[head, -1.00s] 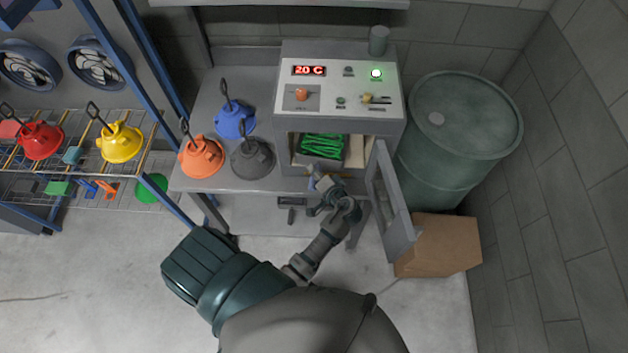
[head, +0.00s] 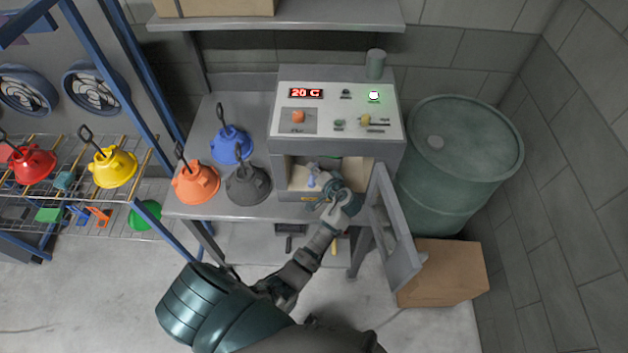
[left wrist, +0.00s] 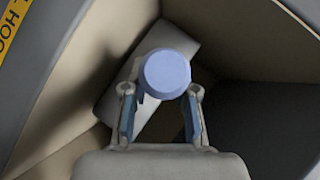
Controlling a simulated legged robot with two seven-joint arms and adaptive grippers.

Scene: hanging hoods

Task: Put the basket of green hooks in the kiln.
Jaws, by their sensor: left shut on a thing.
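The kiln (head: 340,147) stands on the bench with its door (head: 395,240) swung open to the right. My left gripper (head: 317,181) is at the kiln's mouth, reaching in. In the left wrist view, the gripper (left wrist: 160,110) is shut on a pale blue round-ended piece (left wrist: 167,74). I cannot tell whether this piece belongs to the basket. Only a sliver of green (head: 334,157) shows inside the kiln in the head view; the basket itself cannot be made out. The right gripper is out of view.
Orange (head: 196,183), blue (head: 231,146) and dark grey (head: 248,185) hoods stand on the bench left of the kiln. A green drum (head: 463,165) and cardboard box (head: 442,272) stand right of the door. A wire rack (head: 90,205) is at left.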

